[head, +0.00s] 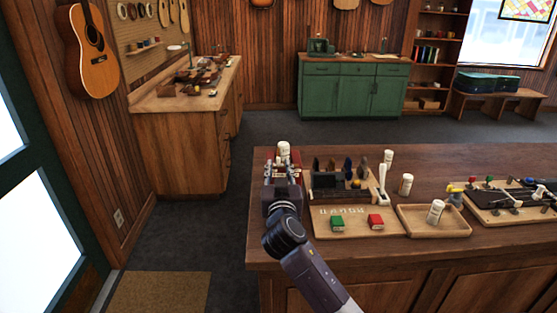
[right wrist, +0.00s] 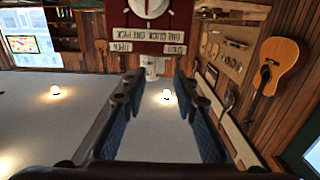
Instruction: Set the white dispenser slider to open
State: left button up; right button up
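The dispenser has a dark red body (head: 296,160) at the left end of the counter, with a white round top (head: 283,148). In the right wrist view its red front (right wrist: 120,15) shows upside down, with a pale round part (right wrist: 150,7) and the labels OPEN (right wrist: 122,46) and SHUT (right wrist: 174,49). A small white piece (right wrist: 153,64), seemingly the slider, shows below the labels, about midway between them. My right gripper (head: 283,176) is at the dispenser's near side. Its fingers (right wrist: 155,85) are apart, one on each side of the white piece; contact cannot be told. My left gripper is out of view.
A second tray (head: 425,229) and a tool board lie farther right. Floor is open behind the counter.

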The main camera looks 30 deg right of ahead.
aim_at(278, 162)
jog(key=shift+x, duration=1.2)
jog(key=shift+w+d+f, duration=0.1)
jog(key=shift+w+f, duration=0.05)
jog(key=shift+w, duration=0.1)
jog(key=c, duration=0.6)
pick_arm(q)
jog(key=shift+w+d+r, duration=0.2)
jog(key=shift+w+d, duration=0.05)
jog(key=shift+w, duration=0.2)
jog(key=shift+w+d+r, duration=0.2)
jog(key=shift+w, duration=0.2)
pick_arm(e)
grip_shut()
